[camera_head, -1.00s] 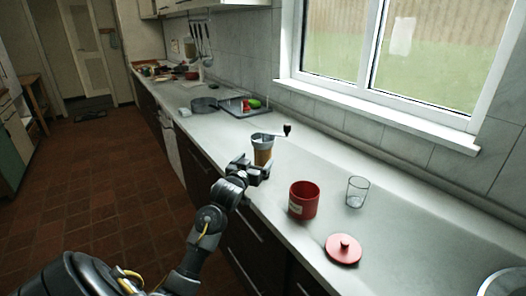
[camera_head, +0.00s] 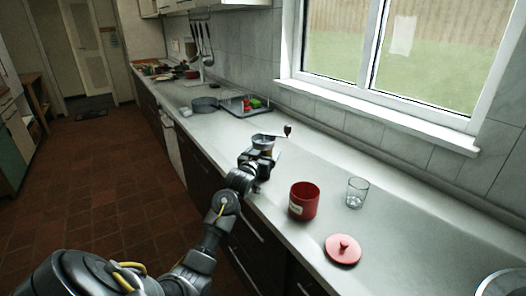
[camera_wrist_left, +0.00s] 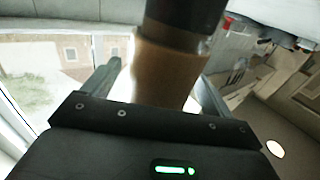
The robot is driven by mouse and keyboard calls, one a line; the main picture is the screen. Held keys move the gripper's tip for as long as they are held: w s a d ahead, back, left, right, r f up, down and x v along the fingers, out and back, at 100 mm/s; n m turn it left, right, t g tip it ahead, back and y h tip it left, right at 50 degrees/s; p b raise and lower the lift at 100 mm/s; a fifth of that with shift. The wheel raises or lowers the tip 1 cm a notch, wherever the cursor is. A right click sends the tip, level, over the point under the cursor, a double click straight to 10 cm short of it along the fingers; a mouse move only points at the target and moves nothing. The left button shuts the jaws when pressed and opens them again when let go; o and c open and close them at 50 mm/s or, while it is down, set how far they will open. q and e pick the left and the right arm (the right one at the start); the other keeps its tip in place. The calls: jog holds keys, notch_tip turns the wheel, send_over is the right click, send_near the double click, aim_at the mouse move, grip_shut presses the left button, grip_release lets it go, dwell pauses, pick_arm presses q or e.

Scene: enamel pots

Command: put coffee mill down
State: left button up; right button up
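The coffee mill (camera_head: 263,143) stands upright on the counter, with a grey top and a crank with a dark knob pointing right. Its lower body is mostly hidden by my left gripper (camera_head: 263,160) in the head view. In the left wrist view the mill's brown body (camera_wrist_left: 168,72) is between the two fingers of my left gripper (camera_wrist_left: 160,85). Contact on the right side is unclear. My right gripper is not in view.
A red canister (camera_head: 304,201), its red lid (camera_head: 343,249) and a clear glass (camera_head: 357,192) stand nearer on the counter (camera_head: 420,225). A grey pan (camera_head: 206,104) and a tray (camera_head: 236,108) with vegetables lie beyond the mill. The window wall bounds the counter's right side.

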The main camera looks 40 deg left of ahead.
aim_at(262, 143)
pick_arm(q)
jog(key=c, duration=1.4)
jog(key=shift+c, duration=0.2)
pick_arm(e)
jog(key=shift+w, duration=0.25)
pick_arm(q)
jog(key=shift+r, duration=0.15)
jog(key=shift+r, duration=0.5)
jog(key=r, duration=0.2)
jog(key=shift+s+r+b, duration=0.25)
jog(key=shift+r+b, duration=0.05)
jog(key=shift+r, duration=0.05)
jog(key=s+r+p, duration=0.2)
jog(key=s+r, duration=0.7)
jog(key=s, duration=0.4)
jog(key=shift+s, duration=0.25)
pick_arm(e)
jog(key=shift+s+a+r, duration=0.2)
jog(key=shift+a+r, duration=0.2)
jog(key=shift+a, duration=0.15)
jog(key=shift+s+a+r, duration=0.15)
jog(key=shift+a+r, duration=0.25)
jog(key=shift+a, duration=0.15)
pick_arm(q)
jog(key=shift+d, duration=0.1)
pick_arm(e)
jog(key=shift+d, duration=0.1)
